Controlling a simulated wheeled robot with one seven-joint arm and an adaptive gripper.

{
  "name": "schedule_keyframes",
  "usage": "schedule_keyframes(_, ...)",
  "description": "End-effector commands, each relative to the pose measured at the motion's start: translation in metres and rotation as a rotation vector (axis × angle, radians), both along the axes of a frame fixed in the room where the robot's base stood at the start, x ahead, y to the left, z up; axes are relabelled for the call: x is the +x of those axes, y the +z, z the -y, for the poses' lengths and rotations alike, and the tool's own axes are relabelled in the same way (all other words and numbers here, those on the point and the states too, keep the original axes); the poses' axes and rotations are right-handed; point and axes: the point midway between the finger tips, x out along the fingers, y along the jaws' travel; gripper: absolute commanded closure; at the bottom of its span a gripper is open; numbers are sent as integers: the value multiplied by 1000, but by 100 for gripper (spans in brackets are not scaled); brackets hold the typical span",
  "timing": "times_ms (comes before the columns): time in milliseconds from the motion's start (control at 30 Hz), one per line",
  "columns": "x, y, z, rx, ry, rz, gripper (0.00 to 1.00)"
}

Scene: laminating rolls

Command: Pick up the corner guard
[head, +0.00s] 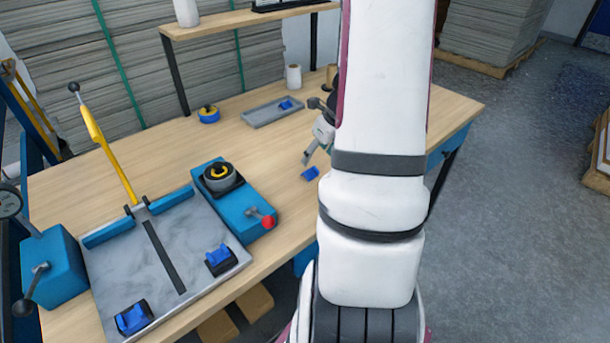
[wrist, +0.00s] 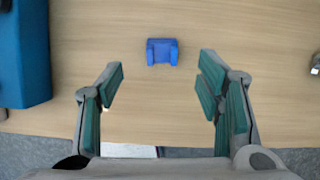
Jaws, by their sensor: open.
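A small blue corner guard (wrist: 162,51) lies on the wooden table, ahead of and between my fingers in the wrist view. It also shows in the head view (head: 311,173), just left of my arm. My gripper (wrist: 160,87) is open and empty, with green pads on both fingers. In the head view my gripper (head: 318,150) is partly hidden behind my arm, near this guard. Other blue pieces like it sit in a grey tray (head: 272,113) and in two black holders (head: 221,260) on the grey plate at the front left.
A blue box with a red-knobbed lever (head: 232,205) stands left of the guard. A yellow-handled lever (head: 108,150) rises from the grey plate. A blue-and-yellow tape roll (head: 209,114) and a white roll (head: 293,77) stand farther back. Bare table surrounds the guard.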

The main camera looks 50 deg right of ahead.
Motion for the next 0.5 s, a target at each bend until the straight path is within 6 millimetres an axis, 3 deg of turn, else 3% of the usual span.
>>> schedule_keyframes(100, 6, -17, 1, 0, -1, 0, 40)
schedule_keyframes(367, 12, -33, 3, 0, 0, 0, 40)
schedule_keyframes(500, 17, -54, 5, 1, -1, -1, 40)
